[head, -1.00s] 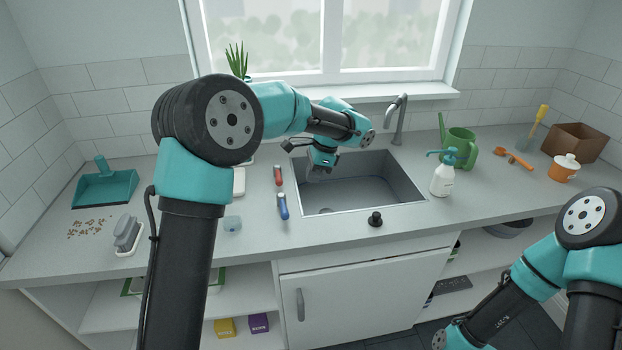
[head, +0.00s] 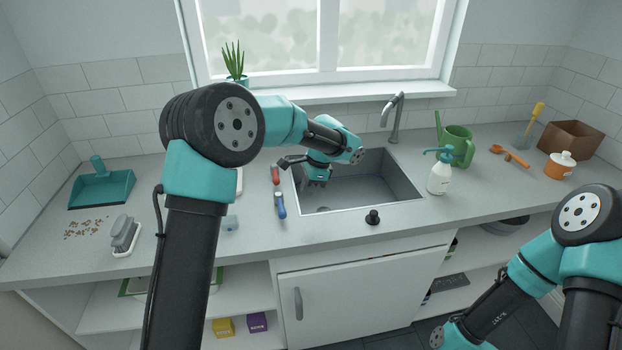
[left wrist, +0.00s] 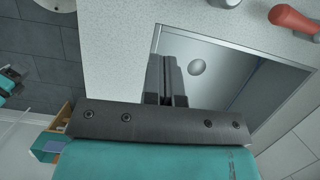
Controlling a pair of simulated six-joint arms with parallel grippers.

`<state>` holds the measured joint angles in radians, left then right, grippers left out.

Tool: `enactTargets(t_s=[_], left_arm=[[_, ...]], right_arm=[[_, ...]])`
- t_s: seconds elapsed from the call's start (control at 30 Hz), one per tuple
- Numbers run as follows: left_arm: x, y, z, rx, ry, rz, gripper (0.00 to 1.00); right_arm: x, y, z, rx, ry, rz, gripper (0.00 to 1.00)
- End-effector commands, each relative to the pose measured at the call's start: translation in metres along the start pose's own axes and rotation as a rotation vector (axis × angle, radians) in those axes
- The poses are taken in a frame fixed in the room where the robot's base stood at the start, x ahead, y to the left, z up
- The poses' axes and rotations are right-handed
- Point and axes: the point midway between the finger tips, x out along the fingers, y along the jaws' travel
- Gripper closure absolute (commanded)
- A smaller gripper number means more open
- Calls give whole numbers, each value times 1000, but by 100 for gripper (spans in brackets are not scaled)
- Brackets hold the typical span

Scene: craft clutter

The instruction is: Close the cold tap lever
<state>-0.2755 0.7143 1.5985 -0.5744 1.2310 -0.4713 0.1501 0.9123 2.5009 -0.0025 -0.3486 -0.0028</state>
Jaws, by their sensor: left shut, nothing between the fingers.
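The blue-handled lever (head: 280,205), apparently the cold tap, lies on the counter left of the sink in the head view. The red-handled lever (head: 276,174) is just behind it; its red handle also shows in the left wrist view (left wrist: 293,19). My left gripper (head: 315,183) is shut and empty over the left part of the sink, to the right of both levers and touching neither. Its closed fingers (left wrist: 173,82) show over the basin in the left wrist view. My right gripper is out of view; only its arm shows at lower right.
The sink (head: 385,180) has a grey faucet (head: 394,118) behind it and a black knob (head: 373,217) in front. A spray bottle (head: 440,172) and green watering can (head: 460,145) stand to the right. A light-blue block (head: 230,223) lies left of the blue lever.

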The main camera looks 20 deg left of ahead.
Motion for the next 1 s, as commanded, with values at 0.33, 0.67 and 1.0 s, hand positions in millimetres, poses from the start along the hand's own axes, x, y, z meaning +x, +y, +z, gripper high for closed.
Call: enactTargets(t_s=[0.33, 0.67, 1.0], left_arm=[[49, 0, 16, -1, 0, 0, 100], [59, 0, 35, 1, 1, 0, 100], [60, 0, 39, 17, 0, -6, 100]], right_arm=[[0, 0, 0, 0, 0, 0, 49], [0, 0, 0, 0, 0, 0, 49], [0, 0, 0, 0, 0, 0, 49]])
